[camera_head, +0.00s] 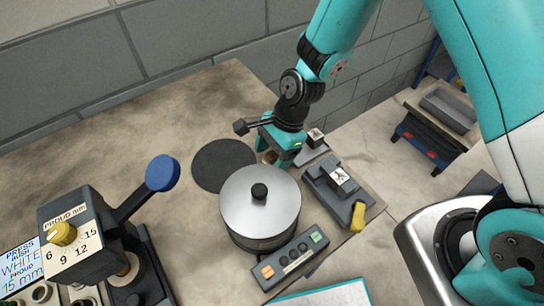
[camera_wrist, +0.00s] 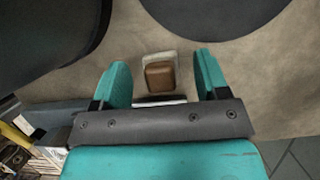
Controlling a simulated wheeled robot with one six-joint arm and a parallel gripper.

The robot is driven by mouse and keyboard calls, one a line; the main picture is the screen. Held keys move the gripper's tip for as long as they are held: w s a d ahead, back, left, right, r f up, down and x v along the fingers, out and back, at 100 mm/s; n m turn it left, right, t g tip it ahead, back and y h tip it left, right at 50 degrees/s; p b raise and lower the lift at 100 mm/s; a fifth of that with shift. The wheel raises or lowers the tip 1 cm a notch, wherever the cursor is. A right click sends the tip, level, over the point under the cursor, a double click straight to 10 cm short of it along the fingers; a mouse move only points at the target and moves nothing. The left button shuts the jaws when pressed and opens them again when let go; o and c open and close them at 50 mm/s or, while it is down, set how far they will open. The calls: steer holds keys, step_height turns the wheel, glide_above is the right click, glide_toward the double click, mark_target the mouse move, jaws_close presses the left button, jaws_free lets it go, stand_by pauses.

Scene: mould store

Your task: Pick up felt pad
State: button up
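A small block with a brown top and a pale base, which looks like the felt pad (camera_wrist: 159,75), lies on the table between my two fingers in the wrist view. In the head view a bit of the felt pad (camera_head: 268,157) shows beside my gripper (camera_head: 282,150), mostly hidden by it. My gripper also shows in the wrist view (camera_wrist: 161,85), with its teal fingers apart and a gap on each side of the pad. I see no finger touching it. How far above the table the fingertips are, I cannot tell.
A lidded metal pot (camera_head: 260,210) stands close in front of my gripper. A dark round mat (camera_head: 222,165) lies to the left. A grey fixture (camera_head: 338,188) with a yellow handle is to the right. A dial press (camera_head: 82,235) with a blue-knobbed lever stands at left.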

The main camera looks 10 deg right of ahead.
mark_target(272, 154)
steer(key=c, duration=1)
step_height(272, 154, up, 20)
steer(key=shift+r+b, duration=0.1)
steer(key=shift+b, duration=0.35)
